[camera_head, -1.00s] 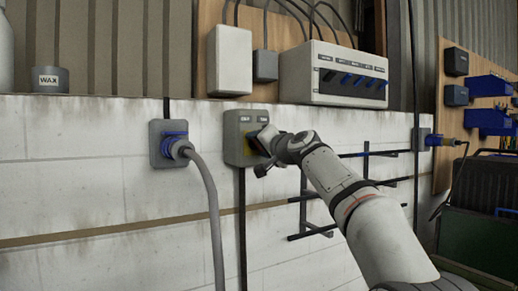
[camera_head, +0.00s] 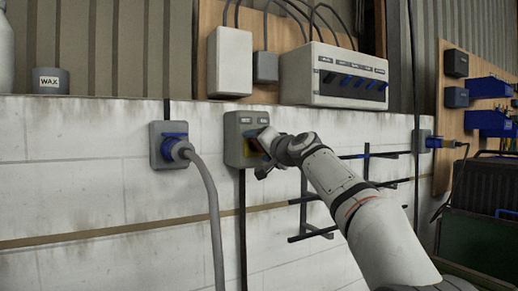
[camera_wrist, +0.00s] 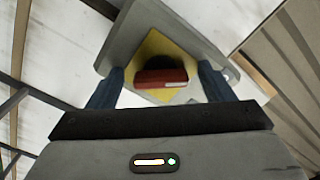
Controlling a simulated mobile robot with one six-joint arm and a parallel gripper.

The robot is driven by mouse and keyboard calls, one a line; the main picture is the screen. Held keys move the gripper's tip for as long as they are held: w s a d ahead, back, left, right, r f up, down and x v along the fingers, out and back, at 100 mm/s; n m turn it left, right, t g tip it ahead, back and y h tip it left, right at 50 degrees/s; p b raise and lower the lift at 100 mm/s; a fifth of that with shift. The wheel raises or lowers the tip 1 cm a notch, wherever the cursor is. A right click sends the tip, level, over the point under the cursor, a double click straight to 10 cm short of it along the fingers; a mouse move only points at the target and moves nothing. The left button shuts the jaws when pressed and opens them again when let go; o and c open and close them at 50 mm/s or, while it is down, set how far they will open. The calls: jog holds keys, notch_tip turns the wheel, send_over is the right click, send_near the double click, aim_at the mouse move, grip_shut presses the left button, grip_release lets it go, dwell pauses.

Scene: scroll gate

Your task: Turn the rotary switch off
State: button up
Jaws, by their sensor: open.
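The rotary switch is a grey box (camera_head: 236,122) on the white block wall, with two small labels at its top and a yellow plate (camera_head: 249,148) on its front. In the wrist view a red handle (camera_wrist: 161,78) stands out from the yellow plate (camera_wrist: 150,48). My gripper (camera_head: 260,150) is at the front of the box and covers part of it. In the wrist view my gripper (camera_wrist: 160,88) is open, with one blue-grey finger on each side of the red handle. Gaps show between the fingers and the handle.
A blue socket with a plugged grey cable (camera_head: 176,148) is left of the switch box. A panel with several blue switches (camera_head: 345,75) stands above right. Dark metal rails (camera_head: 375,155) cross the wall behind my arm. A wax tin (camera_head: 50,80) sits on the ledge.

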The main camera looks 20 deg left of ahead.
jog(key=b+v, duration=0.3)
jog(key=v, duration=0.4)
jog(key=shift+s+d, duration=0.2)
jog(key=shift+s, duration=0.05)
